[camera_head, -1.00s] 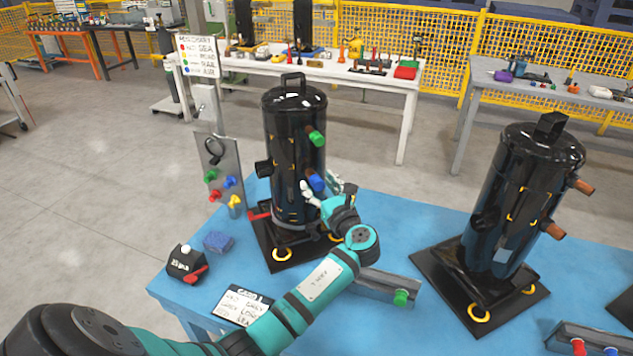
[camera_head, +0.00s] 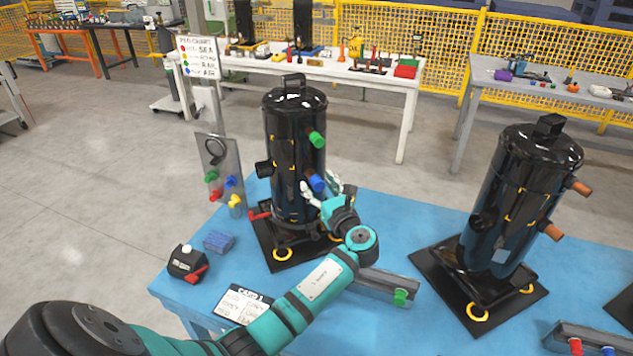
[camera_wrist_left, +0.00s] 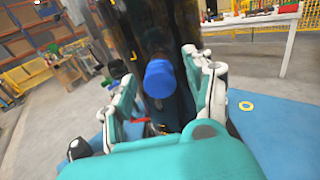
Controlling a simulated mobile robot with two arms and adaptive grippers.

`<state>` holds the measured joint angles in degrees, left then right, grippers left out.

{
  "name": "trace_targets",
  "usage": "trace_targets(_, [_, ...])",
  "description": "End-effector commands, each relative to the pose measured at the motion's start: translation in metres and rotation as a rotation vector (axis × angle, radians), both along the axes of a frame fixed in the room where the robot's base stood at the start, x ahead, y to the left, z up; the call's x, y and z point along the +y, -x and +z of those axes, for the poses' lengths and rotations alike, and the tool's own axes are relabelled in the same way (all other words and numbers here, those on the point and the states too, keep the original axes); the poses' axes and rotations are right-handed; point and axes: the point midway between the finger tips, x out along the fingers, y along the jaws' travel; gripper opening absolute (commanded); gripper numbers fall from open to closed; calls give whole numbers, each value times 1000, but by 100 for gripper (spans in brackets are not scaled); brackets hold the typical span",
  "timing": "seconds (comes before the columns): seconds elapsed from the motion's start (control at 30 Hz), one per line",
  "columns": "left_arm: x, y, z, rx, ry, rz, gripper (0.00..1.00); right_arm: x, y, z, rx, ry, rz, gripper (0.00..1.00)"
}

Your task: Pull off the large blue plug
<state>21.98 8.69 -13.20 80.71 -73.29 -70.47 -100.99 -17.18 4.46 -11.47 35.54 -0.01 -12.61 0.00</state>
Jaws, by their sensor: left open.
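The large blue plug (camera_head: 316,183) sits on the right side of the left black compressor (camera_head: 293,130), below a green plug (camera_head: 317,140). In the left wrist view the blue plug (camera_wrist_left: 159,78) shows as a round blue cap between the two fingers. My left gripper (camera_head: 318,192) is open, with a finger on each side of the plug and apart from it in the wrist view (camera_wrist_left: 163,92). Whether a fingertip touches the plug is hard to tell in the head view. My right gripper is not in view.
A second black compressor (camera_head: 525,190) with copper-coloured stubs stands to the right on the blue table (camera_head: 395,225). A grey plate (camera_head: 221,165) with small coloured plugs stands at the left. A grey rail (camera_head: 385,284) with a green plug, a card and a black box lie in front.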

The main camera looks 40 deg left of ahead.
Motion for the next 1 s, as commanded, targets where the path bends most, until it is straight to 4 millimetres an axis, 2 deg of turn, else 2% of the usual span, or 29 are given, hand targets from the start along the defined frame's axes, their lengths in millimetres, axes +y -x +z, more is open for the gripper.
trace_targets(0.4, [0,0,0,1,-1,0,54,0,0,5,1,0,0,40])
trace_targets(0.8, [0,0,0,0,0,0,2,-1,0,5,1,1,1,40])
trace_targets(1.0, [0,0,0,-1,-1,-1,0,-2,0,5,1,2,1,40])
